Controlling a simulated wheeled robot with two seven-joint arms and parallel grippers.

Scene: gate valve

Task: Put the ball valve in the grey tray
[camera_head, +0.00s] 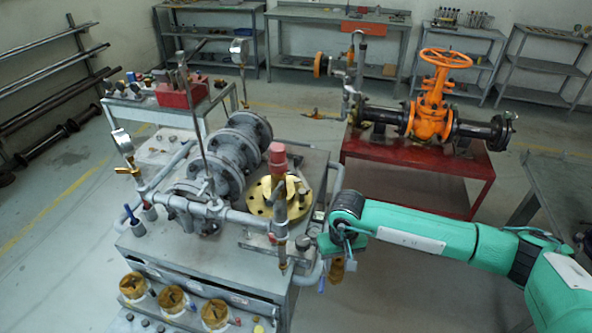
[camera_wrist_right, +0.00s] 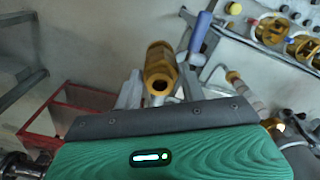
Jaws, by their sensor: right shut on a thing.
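The ball valve has a brass body and a blue lever; its brass body (camera_head: 337,268) shows below my right wrist in the head view. My right gripper (camera_head: 336,256) is shut on it, off the right front corner of the grey bench. In the right wrist view the ball valve (camera_wrist_right: 159,68) sits between the fingers of the right gripper (camera_wrist_right: 158,88), with the blue lever to its right. The jaws are partly hidden in both views. I cannot pick out the grey tray with certainty. My left gripper is not in view.
The grey bench (camera_head: 190,262) carries grey flanged pipework (camera_head: 228,160), gauges and a gold flange (camera_head: 262,198). Several brass-topped parts stand on a front shelf. A red stand (camera_head: 400,170) holds an orange gate valve (camera_head: 433,100). Open floor lies in front of the red stand.

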